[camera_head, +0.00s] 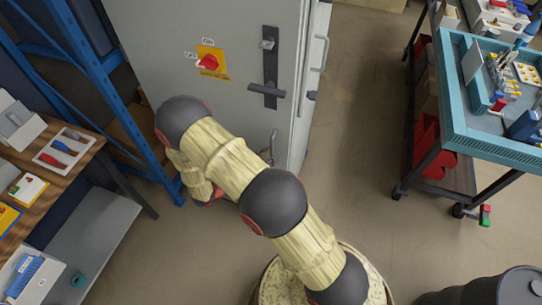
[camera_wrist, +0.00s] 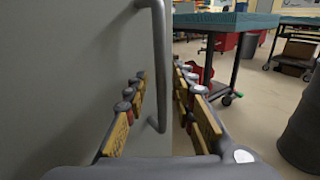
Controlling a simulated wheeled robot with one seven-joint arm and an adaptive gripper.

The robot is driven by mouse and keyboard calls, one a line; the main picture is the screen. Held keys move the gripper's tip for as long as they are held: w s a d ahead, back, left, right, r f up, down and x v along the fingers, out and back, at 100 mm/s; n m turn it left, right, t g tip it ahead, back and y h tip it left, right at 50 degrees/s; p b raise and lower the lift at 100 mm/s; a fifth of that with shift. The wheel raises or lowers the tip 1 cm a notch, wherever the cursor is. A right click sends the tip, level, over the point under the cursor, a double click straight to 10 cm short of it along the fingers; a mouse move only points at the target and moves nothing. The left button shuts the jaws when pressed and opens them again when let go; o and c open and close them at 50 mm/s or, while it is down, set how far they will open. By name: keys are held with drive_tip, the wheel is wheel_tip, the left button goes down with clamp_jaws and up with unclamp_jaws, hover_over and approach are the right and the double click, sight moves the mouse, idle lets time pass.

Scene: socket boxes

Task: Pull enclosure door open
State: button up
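The grey enclosure (camera_head: 220,30) stands upright at the top of the head view. Its front bears a red switch on a yellow plate (camera_head: 212,62) and a black lever latch (camera_head: 269,75). I see no clear gap at the door edge. In the wrist view, the grey door face (camera_wrist: 70,70) fills the left, and a vertical metal bar handle (camera_wrist: 160,60) stands out from it. My gripper (camera_wrist: 160,82) is open, one finger on each side of the bar in the picture; contact is not clear. My arm mostly hides the gripper in the head view.
A teal-topped cart (camera_head: 460,125) stands at the right, with a dark drum (camera_head: 490,290) below it. A blue rack (camera_head: 95,65) and wooden bench (camera_head: 55,185) line the left. The floor (camera_head: 350,150) between enclosure and cart is clear.

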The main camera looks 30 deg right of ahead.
drive_tip(key=shift+d, duration=0.6)
drive_tip(key=c, duration=0.3)
clamp_jaws()
